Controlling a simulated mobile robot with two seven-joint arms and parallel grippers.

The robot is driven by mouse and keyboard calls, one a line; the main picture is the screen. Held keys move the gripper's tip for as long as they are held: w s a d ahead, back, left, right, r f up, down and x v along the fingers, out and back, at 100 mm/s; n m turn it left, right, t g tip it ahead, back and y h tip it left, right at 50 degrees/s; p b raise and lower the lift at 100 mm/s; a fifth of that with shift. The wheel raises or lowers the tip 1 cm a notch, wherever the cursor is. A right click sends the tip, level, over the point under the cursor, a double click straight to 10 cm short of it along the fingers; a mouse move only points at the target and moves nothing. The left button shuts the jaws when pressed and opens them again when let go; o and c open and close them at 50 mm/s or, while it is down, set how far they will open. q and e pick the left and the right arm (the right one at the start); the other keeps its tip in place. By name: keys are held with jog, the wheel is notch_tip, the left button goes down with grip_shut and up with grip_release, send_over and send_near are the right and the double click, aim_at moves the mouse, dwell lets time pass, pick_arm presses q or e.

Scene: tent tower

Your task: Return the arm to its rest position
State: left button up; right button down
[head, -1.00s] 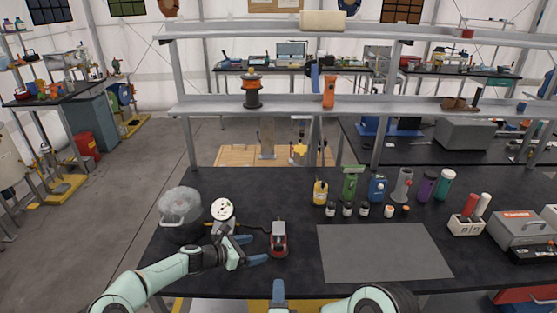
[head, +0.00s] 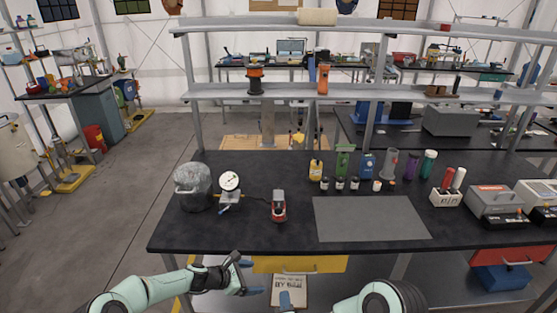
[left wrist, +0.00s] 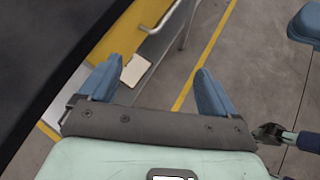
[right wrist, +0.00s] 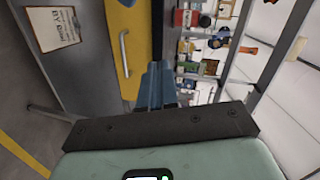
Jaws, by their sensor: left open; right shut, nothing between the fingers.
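My left gripper (head: 250,277) is in front of the black workbench (head: 245,238), below its front edge in the head view. In the left wrist view its two blue fingers (left wrist: 155,78) are spread apart with nothing between them, over floor and the yellow drawer front. My right gripper (head: 285,300) is at the bottom middle of the head view, in front of the bench. In the right wrist view its blue fingers (right wrist: 157,85) are together and hold nothing.
A yellow drawer (head: 300,264) is under the bench's front edge. Open floor (head: 120,190) lies left.

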pick_arm(q)
jog(key=s+a+f+m+g+y, duration=0.2)
jog(key=s+f+m+g+y, duration=0.2)
jog(key=s+f+m, duration=0.9)
pick_arm(e)
jog(key=s+d+f+n+g+y, duration=0.1)
jog(key=s+d+f+n+g, duration=0.25)
jog(key=f, duration=0.45)
jog(key=s+d+f+n+g, duration=0.3)
jog(key=s+f+g, duration=0.15)
jog(key=f, duration=0.35)
pick_arm(q)
jog(key=s+f+m, duration=0.2)
jog(key=s, duration=0.9)
jog(key=s+a+f+m+g+y, duration=0.1)
jog(key=s+f+m, duration=0.2)
jog(key=s, duration=0.9)
jog(key=shift+a+f+g, duration=0.25)
jog(key=shift+g, duration=0.05)
pick_arm(e)
jog(key=s+d+f+n+g+y, duration=0.1)
jog(key=s+d+f+n+g, duration=0.1)
jog(key=s, duration=0.6)
jog(key=s+d+f+n+g, duration=0.2)
jog(key=s+f+g, duration=0.2)
jog(key=s, duration=0.5)
jog(key=shift+s+f+g+y, duration=0.2)
jog(key=shift+f+g+y, duration=0.2)
jog(key=shift+g, duration=0.3)
